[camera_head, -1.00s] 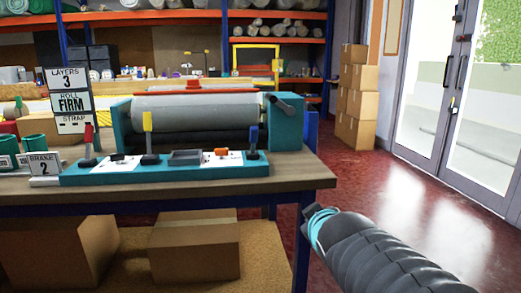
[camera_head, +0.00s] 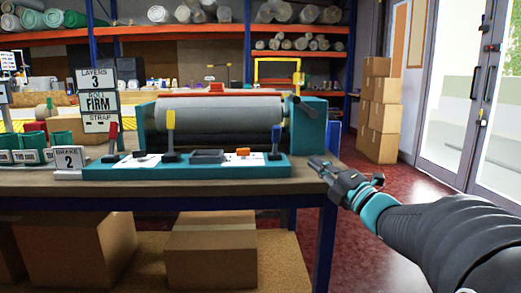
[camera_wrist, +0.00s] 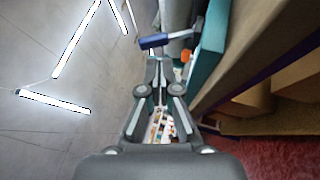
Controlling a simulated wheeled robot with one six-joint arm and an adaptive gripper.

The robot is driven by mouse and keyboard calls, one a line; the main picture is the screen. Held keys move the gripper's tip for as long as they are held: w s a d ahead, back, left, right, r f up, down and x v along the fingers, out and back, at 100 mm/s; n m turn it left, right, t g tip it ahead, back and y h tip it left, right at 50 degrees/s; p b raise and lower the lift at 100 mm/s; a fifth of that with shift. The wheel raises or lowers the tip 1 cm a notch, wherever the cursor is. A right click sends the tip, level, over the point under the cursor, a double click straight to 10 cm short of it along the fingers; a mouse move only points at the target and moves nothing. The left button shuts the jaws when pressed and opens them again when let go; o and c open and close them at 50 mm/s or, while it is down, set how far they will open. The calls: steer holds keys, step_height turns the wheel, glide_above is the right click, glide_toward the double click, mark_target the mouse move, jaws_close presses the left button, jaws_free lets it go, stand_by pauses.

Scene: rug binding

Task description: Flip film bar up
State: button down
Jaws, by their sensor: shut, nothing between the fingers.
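The teal wrapping machine (camera_head: 308,125) stands on the bench, with a large grey roller (camera_head: 215,118) across it. A long bar with a red edge and a red grip (camera_head: 216,90) lies along the roller's top; it seems to be the film bar. My gripper (camera_head: 318,164) is shut and empty, to the right of the machine's front panel and near the bench's right end. In the wrist view my gripper's fingers (camera_wrist: 159,75) are together, below a blue-handled lever (camera_wrist: 154,41) in the picture. The red-edged bar is not clearly visible there.
The teal front panel (camera_head: 190,171) carries upright red, yellow (camera_head: 171,128) and blue (camera_head: 277,135) levers. Signs and green cups stand at left. Stacked cartons (camera_head: 378,115) stand on the red floor beyond.

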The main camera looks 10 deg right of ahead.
steer(key=shift+s+a+f+n+g+y+b, duration=0.15)
steer(key=shift+s+f+n+g+y, duration=0.35)
steer(key=shift+n+y, duration=0.6)
steer(key=shift+s+d+f+n+g+y+b, duration=0.15)
steer(key=shift+s+f+n+g+y, duration=0.1)
steer(key=shift+n+g+y, duration=0.65)
steer(key=shift+s+a+f+n+g+y+b, duration=0.15)
steer(key=shift+s+f+n+g+y, duration=0.25)
steer(key=shift+n+y, duration=0.85)
steer(key=p, duration=0.2)
glide_toward(273, 136)
steer(key=x, duration=0.5)
steer(key=shift+w+a, duration=0.1)
steer(key=shift+a, duration=0.35)
steer(key=shift+w+r+h, duration=0.1)
steer(key=shift+w+h, duration=0.15)
steer(key=shift+w, duration=0.1)
steer(key=shift+r+p, duration=0.15)
steer(key=shift+p, duration=0.2)
